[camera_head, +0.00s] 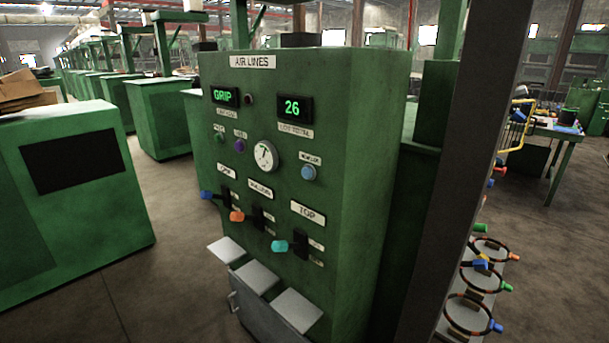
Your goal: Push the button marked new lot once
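A green cabinet (365,150) headed AIR LINES stands in the middle of the view. On its front, at the right, a round light-blue button (308,172) sits just under a small label (310,158) that seems to read NEW LOT; the print is blurred. Above it a display (295,108) shows 26, over a label that seems to read LOT TOTAL. A second display (224,97) reads GRIP. Neither of my grippers is in view, and nothing covers the light-blue button.
A purple button (239,145), a small green button (219,135) and a dial gauge (265,156) sit left of it. Below are blue (207,195), orange (237,216) and teal (280,246) levers. A dark post (450,160) and ringed hoses (468,314) stand at right.

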